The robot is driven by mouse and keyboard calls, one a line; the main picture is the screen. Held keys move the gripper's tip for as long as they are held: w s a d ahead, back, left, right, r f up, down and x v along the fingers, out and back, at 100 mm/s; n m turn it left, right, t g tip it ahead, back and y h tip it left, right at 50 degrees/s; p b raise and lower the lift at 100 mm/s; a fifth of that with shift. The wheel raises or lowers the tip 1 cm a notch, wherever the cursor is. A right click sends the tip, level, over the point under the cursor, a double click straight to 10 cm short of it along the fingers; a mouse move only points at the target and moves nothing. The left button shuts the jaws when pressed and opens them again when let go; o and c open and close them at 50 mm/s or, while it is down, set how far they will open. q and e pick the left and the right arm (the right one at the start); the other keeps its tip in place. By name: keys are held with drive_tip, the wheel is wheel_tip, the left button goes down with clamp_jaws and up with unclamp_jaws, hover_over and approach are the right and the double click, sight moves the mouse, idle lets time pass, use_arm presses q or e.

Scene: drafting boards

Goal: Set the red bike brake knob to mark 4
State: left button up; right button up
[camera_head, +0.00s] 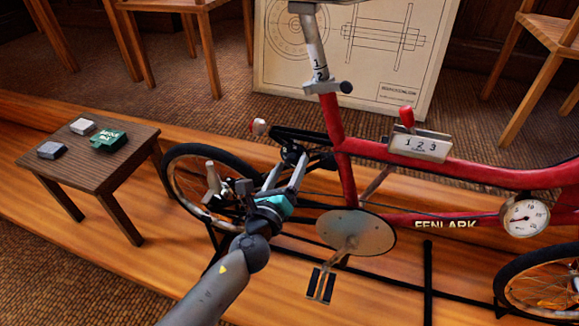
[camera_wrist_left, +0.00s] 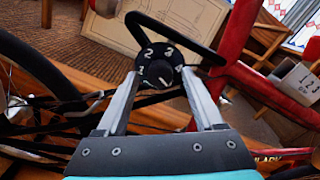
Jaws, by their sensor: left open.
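The red bike (camera_head: 345,150) stands across the middle of the platform. Its round black brake knob (camera_wrist_left: 158,68) with white numerals shows in the left wrist view, between my fingertips; 2, 3 and 4 can be read. Which mark it is set to I cannot tell. In the head view the knob (camera_head: 292,153) is small and dark, just beyond my fingers. My left gripper (camera_head: 286,168) is open, its two fingers on either side of the knob, as the left wrist view also shows (camera_wrist_left: 160,76). Whether they touch it I cannot tell. My right gripper is not in view.
A black bar (camera_wrist_left: 165,28) loops behind the knob. The bike's rear wheel (camera_head: 178,165) and chainring (camera_head: 355,232) are close to my arm. A small table (camera_head: 95,165) with several small boxes stands left. A plate marked 1 2 3 (camera_head: 420,146) sits on the frame.

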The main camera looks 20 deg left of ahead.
use_arm(q)
drive_tip(key=shift+w, duration=0.2)
clamp_jaws()
idle(0.6)
